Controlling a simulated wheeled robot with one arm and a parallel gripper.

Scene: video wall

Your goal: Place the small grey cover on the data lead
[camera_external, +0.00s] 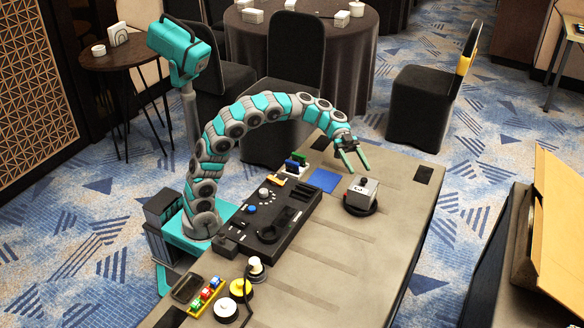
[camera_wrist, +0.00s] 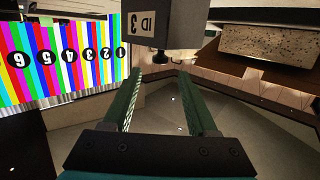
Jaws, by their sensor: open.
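My gripper (camera_external: 360,169) is open, its two green fingers pointing down over the far part of the table. In the wrist view my gripper (camera_wrist: 159,76) has nothing between its fingers. A grey box (camera_external: 361,191) stands on a round black base just below and nearer than the fingertips. In the wrist view a grey box (camera_wrist: 165,32) with an upside-down "ID 3" label and a small black knob (camera_wrist: 160,57) lies beyond the fingertips, apart from them. I cannot make out which part is the small grey cover, and no data lead is clearly identifiable.
The wrist view shows a numbered colour-bar screen (camera_wrist: 60,55). The table's right side is clear.

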